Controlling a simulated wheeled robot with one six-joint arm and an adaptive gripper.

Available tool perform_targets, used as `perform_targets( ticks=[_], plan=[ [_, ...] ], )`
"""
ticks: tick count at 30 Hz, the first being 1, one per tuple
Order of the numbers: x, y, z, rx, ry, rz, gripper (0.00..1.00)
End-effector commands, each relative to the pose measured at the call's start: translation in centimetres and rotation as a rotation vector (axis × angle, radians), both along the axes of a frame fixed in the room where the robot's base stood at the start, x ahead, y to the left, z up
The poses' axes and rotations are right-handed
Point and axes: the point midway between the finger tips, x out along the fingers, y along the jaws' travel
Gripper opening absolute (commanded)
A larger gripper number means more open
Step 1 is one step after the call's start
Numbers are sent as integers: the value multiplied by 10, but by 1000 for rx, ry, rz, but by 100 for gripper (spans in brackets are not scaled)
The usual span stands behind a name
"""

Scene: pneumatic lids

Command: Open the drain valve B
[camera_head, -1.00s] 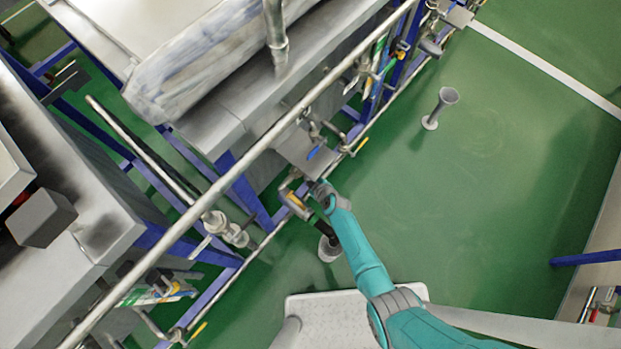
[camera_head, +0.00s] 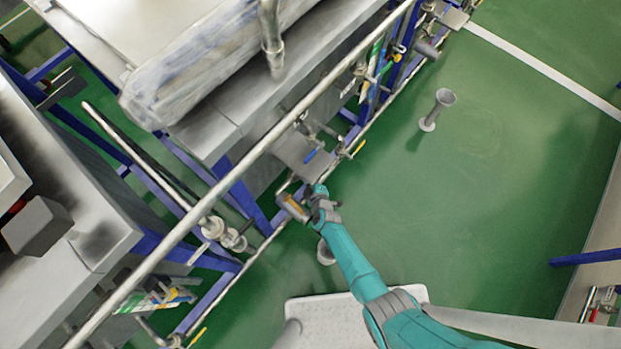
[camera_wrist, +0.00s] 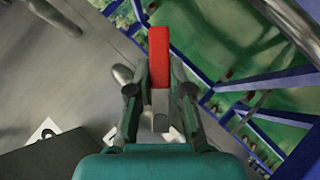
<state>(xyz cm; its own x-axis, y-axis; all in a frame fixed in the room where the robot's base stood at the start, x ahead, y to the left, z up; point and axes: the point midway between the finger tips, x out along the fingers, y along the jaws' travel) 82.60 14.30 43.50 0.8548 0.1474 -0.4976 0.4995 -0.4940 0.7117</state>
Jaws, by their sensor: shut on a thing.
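A red valve handle (camera_wrist: 159,58) stands upright in the middle of the wrist view. My gripper (camera_wrist: 160,88) is shut on it, with one finger on each side. The valve body under the handle is mostly hidden by the gripper. In the head view my wrist reaches the pipework at the machine's edge, beside a grey cylinder with a yellow label (camera_head: 293,207). The fingers and the red handle cannot be made out there. A white tag with a black mark (camera_wrist: 44,131) shows at lower left in the wrist view; I cannot read its letter.
A long steel rail (camera_head: 235,173) runs diagonally along the machine. A grey floor funnel (camera_head: 437,109) stands on open green floor at right.

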Motion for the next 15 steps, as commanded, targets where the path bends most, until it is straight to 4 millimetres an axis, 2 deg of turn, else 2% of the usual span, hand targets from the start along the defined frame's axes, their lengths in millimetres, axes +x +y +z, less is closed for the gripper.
perform_targets(
  ticks=[10, 11, 12, 13, 15],
  plan=[
    [0, -1, 0, 0, -2, -3, 0],
    [0, -1, 0, 0, -1, -2, 27],
    [0, -1, 0, 0, -1, -2, 37],
    [0, -1, 0, 0, -1, -2, 44],
    [0, -1, 0, -1, -1, -2, 46]
  ],
)
